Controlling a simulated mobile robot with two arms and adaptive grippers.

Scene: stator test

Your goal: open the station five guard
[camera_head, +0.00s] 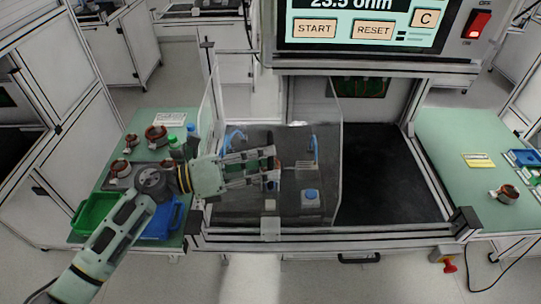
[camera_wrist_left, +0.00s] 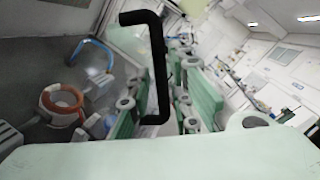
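The guard of the station is a set of clear panels (camera_head: 338,150) over the dark test bed, and its front looks closed. A black bar handle (camera_wrist_left: 160,65) shows upright in the left wrist view, between the fingers of my left gripper (camera_wrist_left: 165,108). In the head view my left gripper (camera_head: 275,164) reaches in from the left in front of the guard, its two fingers spread apart. The handle is mostly hidden there. I cannot tell whether a finger touches it. My right gripper is not in view.
Behind the guard are a stator with a copper-red ring (camera_wrist_left: 62,98) and a blue-topped block (camera_head: 310,196). A display with START and RESET (camera_head: 373,30) hangs above. A green bin (camera_head: 95,212) stands on the left table. The dark bay at right (camera_head: 390,180) is empty.

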